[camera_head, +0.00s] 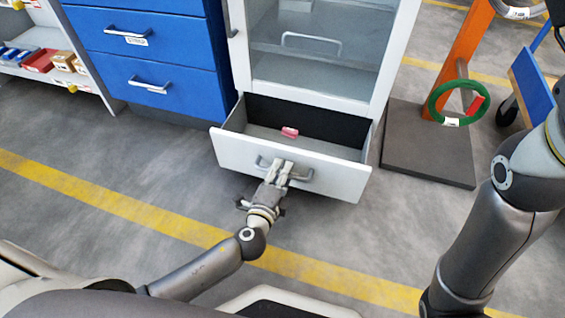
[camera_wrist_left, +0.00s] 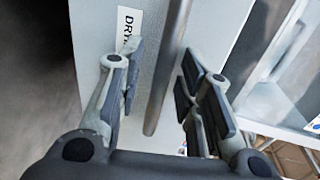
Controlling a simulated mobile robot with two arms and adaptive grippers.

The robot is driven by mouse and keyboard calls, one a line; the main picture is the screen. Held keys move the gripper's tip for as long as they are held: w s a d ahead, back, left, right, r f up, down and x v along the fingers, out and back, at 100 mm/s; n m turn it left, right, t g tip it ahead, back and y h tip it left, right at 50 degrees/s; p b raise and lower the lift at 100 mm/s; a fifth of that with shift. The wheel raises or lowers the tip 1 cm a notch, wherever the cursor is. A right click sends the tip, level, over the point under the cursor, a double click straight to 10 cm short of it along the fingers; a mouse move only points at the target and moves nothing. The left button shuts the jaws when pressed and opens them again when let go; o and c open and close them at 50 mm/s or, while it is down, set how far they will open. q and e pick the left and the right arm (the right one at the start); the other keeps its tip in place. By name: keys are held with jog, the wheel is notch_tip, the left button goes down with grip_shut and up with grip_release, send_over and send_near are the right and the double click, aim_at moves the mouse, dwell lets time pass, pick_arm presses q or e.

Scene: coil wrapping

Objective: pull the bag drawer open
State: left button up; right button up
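The bag drawer (camera_head: 238,152) at the bottom of the light grey cabinet is pulled well out, its inside visible from above. A small pink-red item (camera_head: 289,132) lies in it. My left gripper (camera_head: 279,171) is at the bar handle (camera_head: 305,176) on the drawer front. In the left wrist view the handle (camera_wrist_left: 164,80) runs between the two fingers of my left gripper (camera_wrist_left: 160,85), with a visible gap on the left side. The fingers look open around it. A label starting "DRY" (camera_wrist_left: 128,24) shows on the panel behind. My right arm is at the right; its gripper is out of view.
Blue drawers (camera_head: 150,60) stand left of the cabinet, with a shelf of small boxes (camera_head: 40,60) farther left. An orange post (camera_head: 462,50) with a green coil (camera_head: 434,103) stands on a dark base (camera_head: 425,150) at right. The floor before the drawer is clear.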

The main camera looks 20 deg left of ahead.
pick_arm(q)
jog(key=shift+w, duration=0.1)
grip_shut()
dwell(0.5)
